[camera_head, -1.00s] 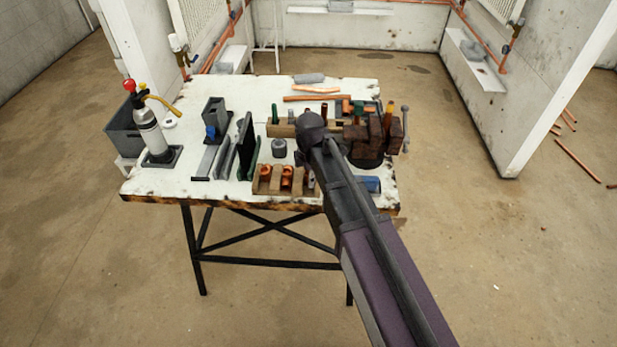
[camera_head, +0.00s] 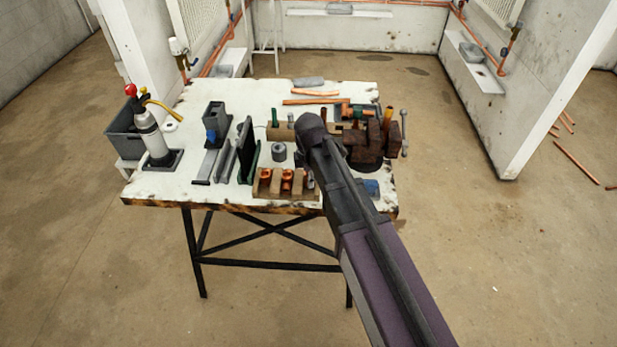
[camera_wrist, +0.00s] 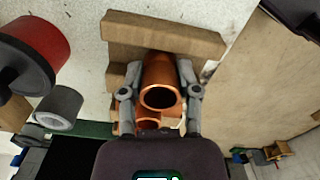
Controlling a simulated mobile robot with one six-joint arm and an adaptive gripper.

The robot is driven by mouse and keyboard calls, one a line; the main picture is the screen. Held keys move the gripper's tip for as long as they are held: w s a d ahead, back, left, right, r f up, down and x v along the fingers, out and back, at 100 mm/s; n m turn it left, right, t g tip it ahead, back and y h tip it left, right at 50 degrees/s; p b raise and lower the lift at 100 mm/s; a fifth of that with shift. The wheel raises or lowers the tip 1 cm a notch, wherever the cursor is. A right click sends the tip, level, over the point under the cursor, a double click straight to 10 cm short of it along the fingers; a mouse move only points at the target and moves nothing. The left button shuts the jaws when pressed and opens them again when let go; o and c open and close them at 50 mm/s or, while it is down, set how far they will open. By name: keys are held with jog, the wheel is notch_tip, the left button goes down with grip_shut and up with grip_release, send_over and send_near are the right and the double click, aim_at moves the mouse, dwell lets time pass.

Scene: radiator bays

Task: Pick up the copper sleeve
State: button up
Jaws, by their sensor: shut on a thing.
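The copper sleeve (camera_wrist: 161,84) is between the two fingers of my gripper (camera_wrist: 162,72) in the wrist view, its open end facing the camera. The fingers are shut on its sides. The sleeve is at a notched wooden rack (camera_wrist: 165,36); I cannot tell whether it is clear of the rack. Another copper piece (camera_wrist: 148,124) shows just below it in the wrist view. In the head view the wooden rack (camera_head: 276,189) holds copper fittings (camera_head: 287,176) at the bench's front edge. My arm hides the held sleeve there.
A dark vise (camera_head: 368,148) stands on the right of the white bench (camera_head: 215,105). A grey cylinder (camera_head: 278,151) and upright dark plates (camera_head: 246,150) are left of my arm. A torch bottle (camera_head: 150,135) and grey bin (camera_head: 122,130) are at far left. The bench's back left is fairly clear.

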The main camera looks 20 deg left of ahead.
jog(key=shift+r+p, duration=0.7)
jog(key=shift+r, duration=0.25)
jog(key=s+d+r+p, duration=0.1)
jog(key=s+d+r, duration=0.1)
jog(key=s+d, duration=0.7)
jog(key=s, duration=0.4)
jog(key=shift+s+p, duration=0.15)
jog(key=shift+p, duration=0.25)
jog(key=w+d+r+p, duration=0.3)
jog(key=w+r+p, duration=0.4)
jog(key=w, duration=0.3)
jog(key=w+d+r+p, duration=0.3)
jog(key=w+r+p, duration=0.4)
jog(key=w, duration=0.3)
jog(key=w+d+r+p, duration=0.3)
jog(key=w+r+p, duration=0.4)
jog(key=w, duration=0.4)
jog(key=shift+w+d+r+p, duration=0.1)
jog(key=shift+d+r+p, duration=0.1)
jog(key=shift+r+p, duration=0.2)
jog(key=shift+f, duration=0.3)
jog(key=shift+f+b, duration=2.15)
jog(key=shift+b, duration=0.25)
